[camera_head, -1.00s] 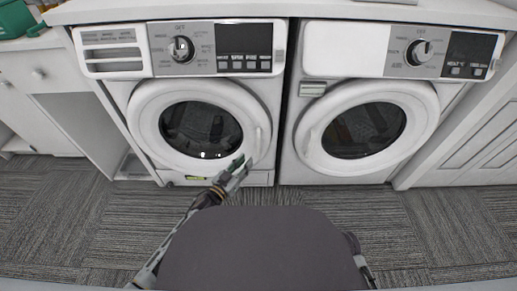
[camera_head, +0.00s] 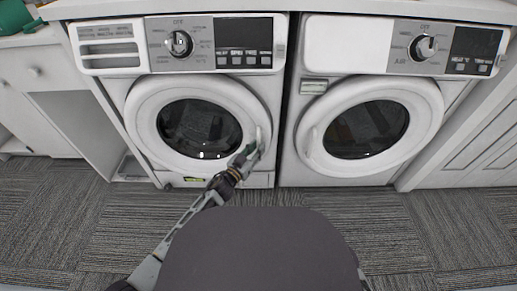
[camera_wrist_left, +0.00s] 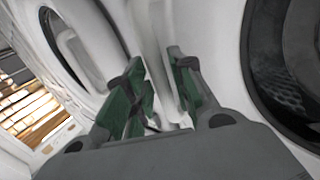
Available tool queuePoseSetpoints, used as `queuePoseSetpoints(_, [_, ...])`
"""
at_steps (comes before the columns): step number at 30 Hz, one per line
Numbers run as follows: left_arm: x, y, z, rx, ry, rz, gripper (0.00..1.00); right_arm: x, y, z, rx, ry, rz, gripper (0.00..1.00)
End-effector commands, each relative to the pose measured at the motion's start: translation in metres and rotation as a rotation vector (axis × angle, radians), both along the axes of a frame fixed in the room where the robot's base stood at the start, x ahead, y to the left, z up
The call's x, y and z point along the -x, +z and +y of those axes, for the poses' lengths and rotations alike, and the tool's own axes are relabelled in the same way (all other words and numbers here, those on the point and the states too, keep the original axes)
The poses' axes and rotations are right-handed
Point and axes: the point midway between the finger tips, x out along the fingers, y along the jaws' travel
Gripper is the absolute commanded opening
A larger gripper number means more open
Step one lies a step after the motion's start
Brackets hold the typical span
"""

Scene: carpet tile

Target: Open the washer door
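The washer (camera_head: 100,62) with a drawer panel stands on the left under the counter. Its round white door (camera_head: 147,112) with dark glass looks closed. A pale handle (camera_head: 259,137) sits on the right of the door ring. My left gripper (camera_head: 249,152) reaches up from below and is at the handle. In the left wrist view its green-padded fingers (camera_wrist_left: 158,92) are apart, with a white upright part of the front between them. I cannot tell whether they touch the handle. My right gripper is not in view.
A second front-loading machine (camera_head: 345,45) stands close on the right, its door shut. White cabinets (camera_head: 40,75) are at the left and a louvred panel (camera_head: 483,150) at the right. Grey carpet (camera_head: 375,225) lies clear in front. A green box (camera_head: 14,14) sits on the left counter.

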Motion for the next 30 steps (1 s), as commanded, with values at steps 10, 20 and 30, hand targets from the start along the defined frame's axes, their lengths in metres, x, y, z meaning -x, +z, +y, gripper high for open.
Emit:
queuePoseSetpoints(10, [-0.0118, 0.0003, -0.0082, 0.001, 0.0, 0.001, 0.25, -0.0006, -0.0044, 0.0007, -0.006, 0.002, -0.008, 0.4])
queuePoseSetpoints(20, [-0.0119, 0.0004, -0.0083, 0.0, 0.0, 0.0, 0.17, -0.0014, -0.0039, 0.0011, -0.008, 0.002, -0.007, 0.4])
queuePoseSetpoints(30, [-0.0117, 0.0004, -0.0082, 0.0, 0.0, 0.0, 0.0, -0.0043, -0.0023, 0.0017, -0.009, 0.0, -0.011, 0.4])
